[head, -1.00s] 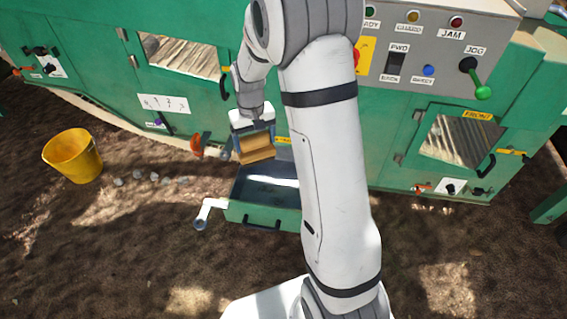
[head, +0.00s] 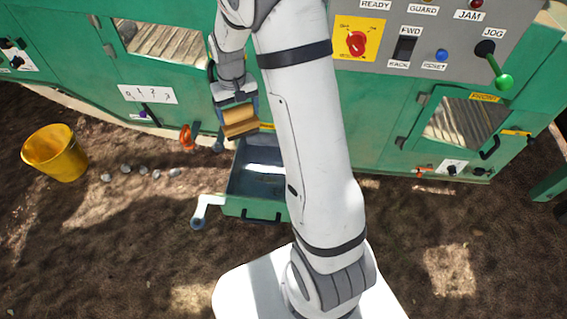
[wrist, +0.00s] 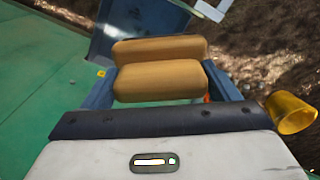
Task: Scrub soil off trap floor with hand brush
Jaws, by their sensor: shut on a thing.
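My gripper (head: 238,108) is shut on a tan wooden block, the hand brush (head: 240,123). In the wrist view the brush (wrist: 160,80) shows as two rounded tan parts between the blue-grey fingers; its bristles are not visible. The trap (head: 236,205) is an open green drawer-like tray low on the machine, below the gripper and to its right in the head view. Its dark grey floor (head: 256,183) has a bright sunlit patch; I cannot make out soil on it. The brush is held above the tray, apart from it. My arm hides the tray's right side.
A yellow bucket (head: 55,155) and several grey stones (head: 143,170) are on the soil at left. The green machine (head: 90,70) rises behind, with a control panel (head: 430,40) at upper right.

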